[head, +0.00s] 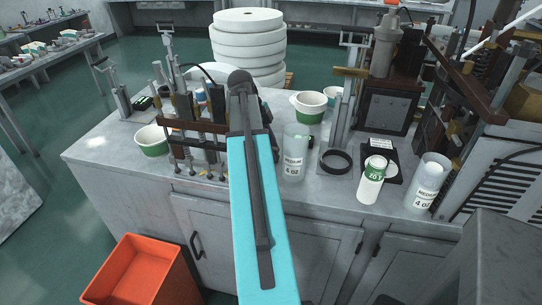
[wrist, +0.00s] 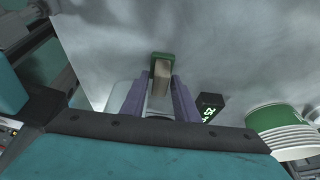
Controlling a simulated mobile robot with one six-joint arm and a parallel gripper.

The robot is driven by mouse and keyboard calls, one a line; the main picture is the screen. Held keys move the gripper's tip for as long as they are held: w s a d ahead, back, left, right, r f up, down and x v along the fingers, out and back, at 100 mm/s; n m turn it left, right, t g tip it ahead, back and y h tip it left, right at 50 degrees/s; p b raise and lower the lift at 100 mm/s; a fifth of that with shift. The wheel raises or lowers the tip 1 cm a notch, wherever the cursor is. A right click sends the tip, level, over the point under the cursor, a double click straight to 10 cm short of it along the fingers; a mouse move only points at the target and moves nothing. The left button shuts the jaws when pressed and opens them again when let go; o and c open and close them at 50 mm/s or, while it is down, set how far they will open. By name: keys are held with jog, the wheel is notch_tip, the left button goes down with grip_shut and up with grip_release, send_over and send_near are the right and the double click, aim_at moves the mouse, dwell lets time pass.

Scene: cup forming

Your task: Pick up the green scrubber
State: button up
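The green scrubber (wrist: 161,68), a small block with a green end and a tan side, shows in the upper middle of the wrist view, against the grey worktop. My gripper (wrist: 158,82) has its two purple fingers apart, one on each side of the scrubber's near part. I cannot tell whether either finger touches it. In the head view my arm reaches over the bench and hides the fingers; I cannot make out the scrubber there.
A small black display (wrist: 208,106) and green-banded cups (wrist: 278,130) stand right of the fingers. On the bench (head: 107,148) are a metal rack (head: 195,125), a clear measuring cup (head: 295,152) and white green-banded tubs (head: 308,106). An orange bin (head: 145,275) is on the floor.

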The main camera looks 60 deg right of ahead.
jog(key=c, duration=0.4)
jog(key=shift+r, duration=0.15)
jog(key=shift+r+b, duration=0.5)
jog(key=shift+r, duration=1.8)
notch_tip(320, 180, up, 5)
jog(key=p, duration=0.5)
